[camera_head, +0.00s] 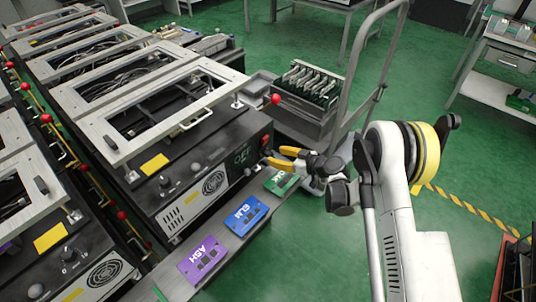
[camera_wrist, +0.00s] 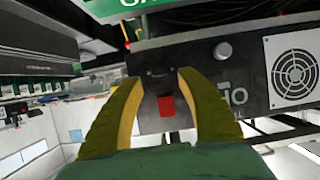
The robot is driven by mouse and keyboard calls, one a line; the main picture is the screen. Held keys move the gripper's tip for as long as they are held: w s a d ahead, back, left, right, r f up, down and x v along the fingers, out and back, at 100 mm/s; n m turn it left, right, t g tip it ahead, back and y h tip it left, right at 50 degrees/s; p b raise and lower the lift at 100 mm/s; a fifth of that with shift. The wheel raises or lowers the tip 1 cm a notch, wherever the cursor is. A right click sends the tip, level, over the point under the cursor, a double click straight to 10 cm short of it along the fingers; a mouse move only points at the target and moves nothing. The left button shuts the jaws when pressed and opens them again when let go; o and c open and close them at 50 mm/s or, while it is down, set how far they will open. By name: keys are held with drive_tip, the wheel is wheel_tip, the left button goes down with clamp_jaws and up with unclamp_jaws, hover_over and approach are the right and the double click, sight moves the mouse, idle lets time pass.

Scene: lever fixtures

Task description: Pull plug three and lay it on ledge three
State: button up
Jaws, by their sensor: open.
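My gripper (camera_head: 273,155) is open with yellow fingers, close to the right end of the nearest black unit's front panel (camera_head: 190,207). In the wrist view my gripper (camera_wrist: 160,78) faces a dark panel, and a small red block (camera_wrist: 166,105) shows between its fingers. I cannot tell whether the fingers touch it. No plug marked three is readable, so I cannot tell whether this block is a plug. A narrow grey ledge (camera_head: 222,239) runs below the panel. It bears a purple ASH card (camera_head: 203,260), a blue ELM card (camera_head: 245,215) and a green card (camera_head: 282,182).
A white hinged frame (camera_head: 108,152) with a red-balled lever (camera_head: 275,99) tops the unit. A wheeled cart (camera_head: 300,120) with a rack of green boards stands just behind my gripper. The wrist view also shows a fan grille (camera_wrist: 297,72) and a knob (camera_wrist: 223,50).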

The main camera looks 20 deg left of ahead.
sight(272, 154)
drive_tip(key=shift+x, duration=2.75)
clamp_jaws()
drive_tip(key=shift+s+d, duration=0.1)
drive_tip(key=shift+d, duration=0.1)
drive_tip(key=shift+s+d, duration=0.35)
drive_tip(key=shift+d, duration=0.5)
drive_tip(key=shift+s+d, duration=0.35)
drive_tip(key=shift+d, duration=0.55)
drive_tip(key=shift+s+d, duration=0.35)
drive_tip(key=shift+d, duration=0.5)
